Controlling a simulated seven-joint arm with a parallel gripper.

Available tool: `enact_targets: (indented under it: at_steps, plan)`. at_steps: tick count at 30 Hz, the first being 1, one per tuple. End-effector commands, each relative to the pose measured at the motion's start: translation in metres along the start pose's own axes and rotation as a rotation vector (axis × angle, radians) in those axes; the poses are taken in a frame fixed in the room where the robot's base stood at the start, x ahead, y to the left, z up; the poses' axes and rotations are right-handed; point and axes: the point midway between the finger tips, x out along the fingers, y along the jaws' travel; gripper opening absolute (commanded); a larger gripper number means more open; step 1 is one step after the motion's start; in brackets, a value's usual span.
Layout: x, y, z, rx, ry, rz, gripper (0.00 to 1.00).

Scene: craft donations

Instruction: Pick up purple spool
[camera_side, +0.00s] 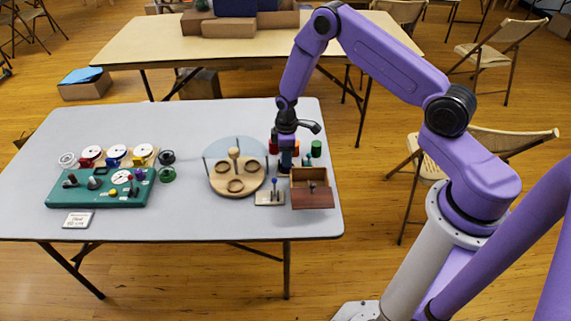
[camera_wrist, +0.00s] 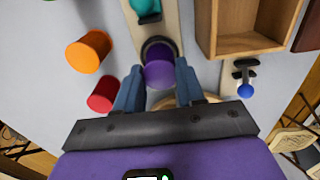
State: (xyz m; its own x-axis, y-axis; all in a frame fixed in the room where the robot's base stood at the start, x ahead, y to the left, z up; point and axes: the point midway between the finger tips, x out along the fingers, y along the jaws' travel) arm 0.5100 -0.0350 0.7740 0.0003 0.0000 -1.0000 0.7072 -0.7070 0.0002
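The purple spool (camera_wrist: 160,72) shows in the wrist view. It stands in a dark round ring on a pale strip, between and just beyond the tips of my two blue fingers. My gripper (camera_wrist: 159,64) is open, with one finger on each side of the spool and a small gap visible at each side. In the side view my gripper (camera_side: 286,160) points down low over the right part of the grey table, and the purple spool cannot be made out there.
An orange spool (camera_wrist: 89,50) and a red spool (camera_wrist: 103,95) stand left of my fingers. A teal spool (camera_wrist: 147,10) is beyond. A wooden box (camera_side: 311,188) and a blue-knobbed piece (camera_wrist: 246,90) are close right. A round wooden stand (camera_side: 222,190) is left.

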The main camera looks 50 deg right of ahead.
Motion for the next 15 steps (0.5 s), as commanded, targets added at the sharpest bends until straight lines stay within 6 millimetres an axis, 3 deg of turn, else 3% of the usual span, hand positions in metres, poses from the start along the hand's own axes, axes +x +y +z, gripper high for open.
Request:
enact_targets:
  at_steps: [15]
  plan:
    - [-0.031,0.000,0.000,0.000,0.001,0.001,0.19]
